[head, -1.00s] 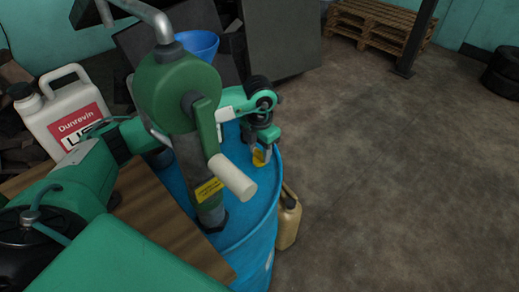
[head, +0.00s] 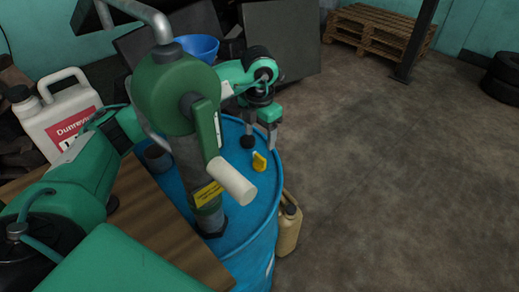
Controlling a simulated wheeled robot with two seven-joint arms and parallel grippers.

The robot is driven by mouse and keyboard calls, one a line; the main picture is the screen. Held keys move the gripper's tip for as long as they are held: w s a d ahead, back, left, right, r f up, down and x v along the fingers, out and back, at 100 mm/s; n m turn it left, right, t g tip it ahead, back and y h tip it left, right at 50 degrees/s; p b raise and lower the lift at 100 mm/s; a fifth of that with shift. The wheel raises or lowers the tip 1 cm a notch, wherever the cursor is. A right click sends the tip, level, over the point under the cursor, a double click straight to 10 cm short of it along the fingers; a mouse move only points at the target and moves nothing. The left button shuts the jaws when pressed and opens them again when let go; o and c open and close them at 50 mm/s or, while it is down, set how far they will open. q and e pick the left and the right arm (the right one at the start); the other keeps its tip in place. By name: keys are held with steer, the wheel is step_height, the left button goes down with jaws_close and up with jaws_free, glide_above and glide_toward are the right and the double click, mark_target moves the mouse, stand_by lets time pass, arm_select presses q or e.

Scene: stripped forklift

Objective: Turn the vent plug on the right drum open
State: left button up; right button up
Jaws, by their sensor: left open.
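The blue drum (head: 245,240) stands at the centre, with a green hand pump (head: 175,95) on its top. The yellow vent plug (head: 259,161) sits on the drum top near its right edge, its handle standing up. My left gripper (head: 259,139) is open and empty, just behind and above the plug, apart from it. The pump partly hides my left arm and the drum top. My right gripper is not in view.
A wooden board (head: 150,225) lies left of the pump. A white jug (head: 62,115) stands at the left, a blue funnel (head: 198,46) behind the pump. A tan canister (head: 288,228) stands beside the drum. The floor at right is clear up to a pallet (head: 380,28).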

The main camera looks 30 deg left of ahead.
arm_select(q)
step_height(320, 180, up, 6)
steer(key=shift+f, duration=0.1)
stand_by(0.5)
